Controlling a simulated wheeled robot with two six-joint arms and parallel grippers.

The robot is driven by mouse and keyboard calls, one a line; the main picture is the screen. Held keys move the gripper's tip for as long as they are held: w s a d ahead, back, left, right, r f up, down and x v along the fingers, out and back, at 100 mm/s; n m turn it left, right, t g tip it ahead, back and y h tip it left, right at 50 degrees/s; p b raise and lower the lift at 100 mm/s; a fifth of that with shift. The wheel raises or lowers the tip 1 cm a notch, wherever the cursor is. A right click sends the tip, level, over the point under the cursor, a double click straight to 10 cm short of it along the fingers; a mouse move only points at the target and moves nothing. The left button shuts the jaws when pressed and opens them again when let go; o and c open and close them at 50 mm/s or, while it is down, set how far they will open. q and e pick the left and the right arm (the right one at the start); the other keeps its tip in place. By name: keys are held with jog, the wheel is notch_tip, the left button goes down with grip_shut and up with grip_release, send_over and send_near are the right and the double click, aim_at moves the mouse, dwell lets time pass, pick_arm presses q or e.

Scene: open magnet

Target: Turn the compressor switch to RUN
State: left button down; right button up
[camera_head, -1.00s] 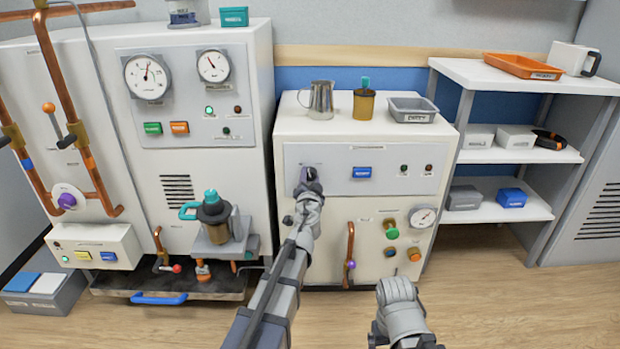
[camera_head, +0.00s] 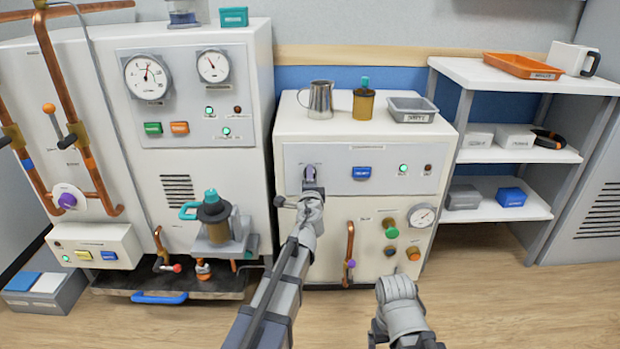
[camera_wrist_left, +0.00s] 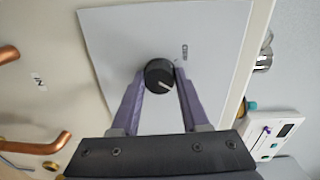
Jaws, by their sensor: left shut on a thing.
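The compressor switch is a round black knob with a white pointer line (camera_wrist_left: 160,75), on a pale panel in the left wrist view. My left gripper (camera_wrist_left: 160,88) has its purple fingers closed on both sides of the knob. The white line points to the lower right there; a small dark label beside the knob is too small to read. In the head view my left gripper (camera_head: 310,180) is at the left part of the middle cabinet's grey panel (camera_head: 330,162) and mostly hides the knob. My right gripper (camera_head: 397,290) is low in front; its fingers cannot be made out.
On the panel are a blue button (camera_head: 361,173), a lit green lamp (camera_head: 403,169) and a dark red lamp (camera_head: 427,170). A metal jug (camera_head: 320,99) and grey tray (camera_head: 412,108) stand on top. A taller machine (camera_head: 170,70) is at left, a shelf (camera_head: 515,75) at right.

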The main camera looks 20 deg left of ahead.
pick_arm(q)
jog(key=shift+d+m, duration=0.1)
jog(key=shift+m, duration=0.5)
jog(key=shift+c, duration=2)
grip_release()
jog(key=shift+s, duration=0.1)
jog(key=v, duration=0.7)
jog(key=shift+s, duration=0.3)
jog(key=shift+d, duration=0.1)
